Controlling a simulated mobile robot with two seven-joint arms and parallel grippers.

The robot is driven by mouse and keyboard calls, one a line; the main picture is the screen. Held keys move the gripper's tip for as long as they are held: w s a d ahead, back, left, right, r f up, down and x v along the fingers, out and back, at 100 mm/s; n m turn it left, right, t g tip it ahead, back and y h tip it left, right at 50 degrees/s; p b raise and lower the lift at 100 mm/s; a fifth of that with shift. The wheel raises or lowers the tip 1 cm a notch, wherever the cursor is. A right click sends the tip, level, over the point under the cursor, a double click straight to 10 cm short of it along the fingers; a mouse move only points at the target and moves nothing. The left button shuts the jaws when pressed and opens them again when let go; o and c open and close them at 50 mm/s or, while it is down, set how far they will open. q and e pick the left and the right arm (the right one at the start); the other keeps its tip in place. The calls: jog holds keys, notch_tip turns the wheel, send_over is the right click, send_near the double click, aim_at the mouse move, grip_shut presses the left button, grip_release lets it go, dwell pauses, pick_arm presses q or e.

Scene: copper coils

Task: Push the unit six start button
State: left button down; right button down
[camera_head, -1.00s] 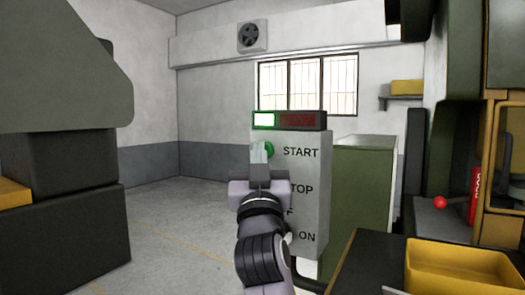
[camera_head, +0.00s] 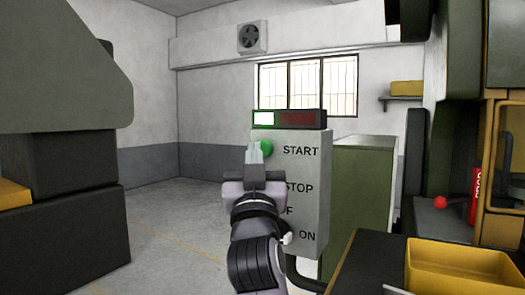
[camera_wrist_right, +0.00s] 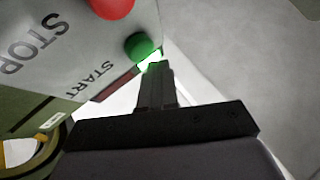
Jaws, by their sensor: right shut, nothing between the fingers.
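The green start button (camera_head: 266,149) is on the grey control box (camera_head: 312,163), beside the word START. It also shows in the wrist view (camera_wrist_right: 139,45). My right gripper (camera_head: 254,152) is shut and empty, its fingertips just left of the button and partly overlapping it in the head view. In the wrist view the fingertips (camera_wrist_right: 156,68) are beside the button, near a bright green lamp. I cannot tell whether they touch the button. A red button (camera_wrist_right: 113,6) beside STOP shows in the wrist view; my gripper hides it in the head view. My left gripper is not in view.
A lamp bar tops the box, with a bright green-framed lamp (camera_head: 263,118) and a dark red lamp (camera_head: 300,118). A green cabinet (camera_head: 365,190) stands right of the box. A yellow tray (camera_head: 460,270) is at lower right. Open floor (camera_head: 165,225) is on the left.

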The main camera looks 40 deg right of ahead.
jog(key=a, duration=0.1)
jog(key=s+a+b, duration=0.1)
jog(key=a, duration=0.1)
jog(key=s+a, duration=0.1)
jog(key=shift+a+b, duration=0.3)
dwell(1.0)
